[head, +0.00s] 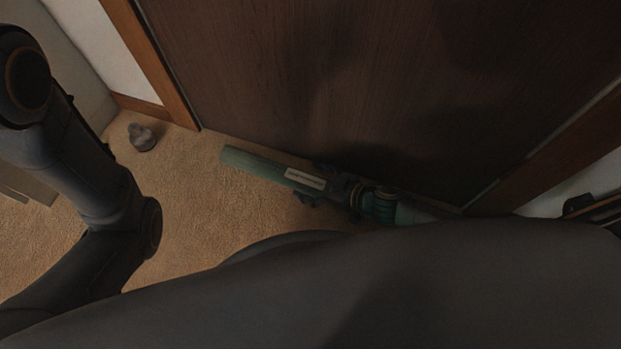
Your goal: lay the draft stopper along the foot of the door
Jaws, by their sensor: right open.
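The draft stopper (255,164) is a long green roll on the carpet. It lies close to the foot of the dark brown door (330,75) and roughly parallel to it. A narrow strip of carpet shows between its left end and the door; contact farther right is too dark to tell. My right gripper (317,184) is open, low over the stopper's middle, with a finger on each side of it. The stopper's right end is hidden behind my arm. My left arm shows at the left, but its gripper is not in view.
A small grey rounded object (142,137) stands on the carpet near the left door frame (150,70). Another wooden frame (550,150) borders the door at right. Carpet (200,215) left of the stopper is clear. A greyish flat object (25,184) lies at the left edge.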

